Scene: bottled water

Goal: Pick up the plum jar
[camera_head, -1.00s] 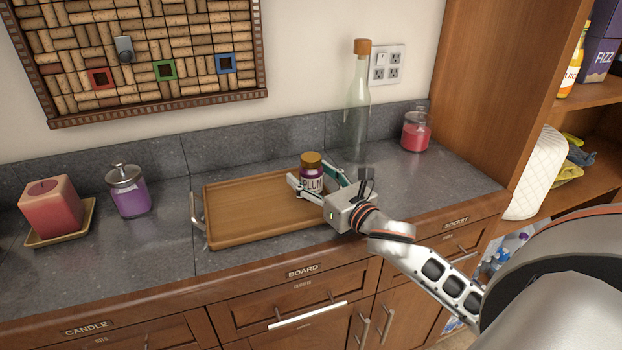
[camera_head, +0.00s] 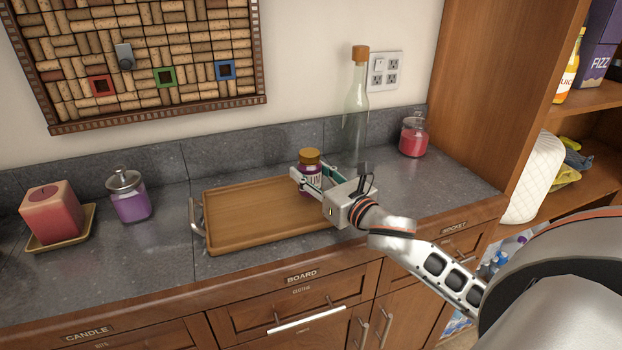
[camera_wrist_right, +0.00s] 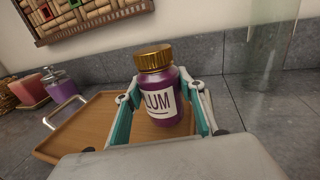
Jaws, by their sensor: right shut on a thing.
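The plum jar (camera_head: 310,167) is purple with a gold lid and a white label. It is over the right end of the wooden tray in the head view; I cannot tell if it touches the tray. My right gripper (camera_head: 308,182) is shut on the jar, with a finger on either side. In the right wrist view the jar (camera_wrist_right: 160,88) stands nearly upright between the fingers (camera_wrist_right: 165,112), and its label reads "LUM". The near finger hides part of the jar in the head view. My left gripper is not in view.
The wooden tray (camera_head: 245,215) lies on the grey counter (camera_head: 165,255). A clear corked bottle (camera_head: 355,115) and a red candle jar (camera_head: 413,138) stand behind on the right. A purple jar (camera_head: 129,197) and a square candle (camera_head: 52,212) stand at left.

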